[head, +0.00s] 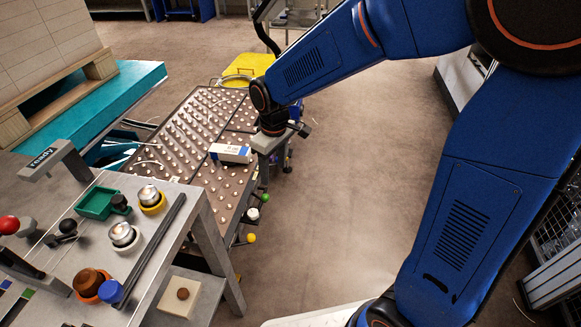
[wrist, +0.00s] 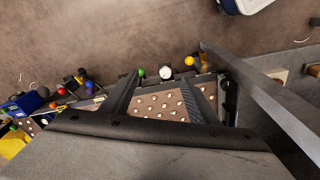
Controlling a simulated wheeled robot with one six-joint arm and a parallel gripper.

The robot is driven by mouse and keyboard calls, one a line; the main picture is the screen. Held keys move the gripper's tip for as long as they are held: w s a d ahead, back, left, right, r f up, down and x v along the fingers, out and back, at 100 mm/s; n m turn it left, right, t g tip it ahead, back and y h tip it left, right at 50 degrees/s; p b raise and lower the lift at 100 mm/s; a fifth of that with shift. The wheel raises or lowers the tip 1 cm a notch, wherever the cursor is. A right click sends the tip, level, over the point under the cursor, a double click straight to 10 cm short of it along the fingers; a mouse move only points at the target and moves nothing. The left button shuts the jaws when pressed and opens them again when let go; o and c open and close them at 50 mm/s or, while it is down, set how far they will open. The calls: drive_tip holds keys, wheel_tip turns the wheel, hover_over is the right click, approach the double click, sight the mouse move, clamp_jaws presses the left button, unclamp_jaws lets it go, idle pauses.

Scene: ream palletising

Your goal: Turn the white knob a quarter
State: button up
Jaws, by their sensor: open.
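The white knob (head: 253,214) is on the near right edge of the roller-ball table, between a green knob (head: 264,197) and a yellow knob (head: 251,238). In the wrist view the white knob (wrist: 165,72) has a round pale face. It lies between the lines of my two fingers, beyond their tips, with the green knob (wrist: 141,72) to its left and the yellow knob (wrist: 189,61) to its right. My gripper (wrist: 163,82) is open and empty, apart from the knob. In the head view its fingers are mostly hidden below my wrist.
A white and blue ream (head: 230,153) lies on the ball table (head: 190,130), close to my wrist. A grey control bench (head: 150,235) with buttons and a dark bar stands at lower left. Open floor (head: 340,190) lies right of the table. A grey beam (wrist: 260,100) crosses the wrist view at right.

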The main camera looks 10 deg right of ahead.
drive_tip(key=s+d+r+m, duration=0.1)
drive_tip(key=s+d+r, duration=0.1)
drive_tip(key=s+d, duration=0.1)
drive_tip(key=shift+s+d+r+m, duration=0.3)
drive_tip(key=shift+d+r, duration=0.1)
drive_tip(key=shift+d, duration=0.25)
drive_tip(key=s+d+r+m+t, duration=0.2)
drive_tip(key=s+d+r+m, duration=0.1)
drive_tip(key=s+d, duration=0.5)
drive_tip(key=s+d+r+m+t, duration=0.2)
drive_tip(key=s+d+r+m, duration=0.2)
drive_tip(key=s+d, duration=0.5)
drive_tip(key=shift+s+d+r, duration=0.3)
drive_tip(key=shift+s+r, duration=0.5)
drive_tip(key=shift+r, duration=0.1)
